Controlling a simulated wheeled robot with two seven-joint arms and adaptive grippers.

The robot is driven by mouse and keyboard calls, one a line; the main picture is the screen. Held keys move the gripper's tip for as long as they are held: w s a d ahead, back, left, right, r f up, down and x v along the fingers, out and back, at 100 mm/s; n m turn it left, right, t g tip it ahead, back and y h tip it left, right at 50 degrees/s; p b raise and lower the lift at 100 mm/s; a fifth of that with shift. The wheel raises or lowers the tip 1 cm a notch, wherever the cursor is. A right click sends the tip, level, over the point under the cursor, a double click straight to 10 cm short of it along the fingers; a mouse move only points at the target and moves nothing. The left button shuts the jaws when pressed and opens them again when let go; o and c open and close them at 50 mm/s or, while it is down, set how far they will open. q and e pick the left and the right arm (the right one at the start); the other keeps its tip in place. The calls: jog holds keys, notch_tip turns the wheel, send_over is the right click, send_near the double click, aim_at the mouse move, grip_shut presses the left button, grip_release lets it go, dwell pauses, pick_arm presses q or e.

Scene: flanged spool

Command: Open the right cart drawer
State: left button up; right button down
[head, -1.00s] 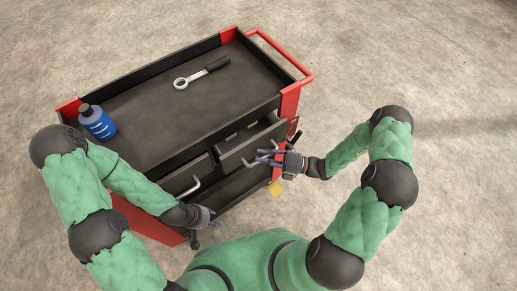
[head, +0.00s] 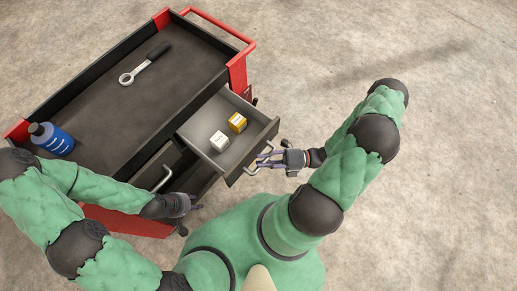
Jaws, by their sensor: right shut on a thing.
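The tool cart (head: 110,100) is black with red corners. Its right drawer (head: 243,160) is pulled well out, showing a white box (head: 219,141) and a yellow-orange box (head: 237,122) inside. My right gripper (head: 268,160) is at the drawer's front, shut on the right drawer's handle (head: 252,171). The left drawer's handle (head: 163,178) shows at the cart front, with that drawer near the cart face. My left gripper (head: 188,205) is beside the cart front, below that handle, apart from it; its fingers are too small to tell whether open or shut.
On the cart's top lie a ratchet-like wrench (head: 146,63) and a blue bottle (head: 52,140) with a dark cap. A red push bar (head: 220,25) runs along the cart's far right end. The concrete floor (head: 440,190) to the right is clear.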

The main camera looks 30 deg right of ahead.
jog(key=shift+d, duration=0.1)
jog(key=c, duration=1)
grip_release()
jog(key=shift+c, duration=0.2)
jog(key=shift+s, duration=0.1)
jog(key=v, duration=1.2)
jog(key=shift+s, duration=0.1)
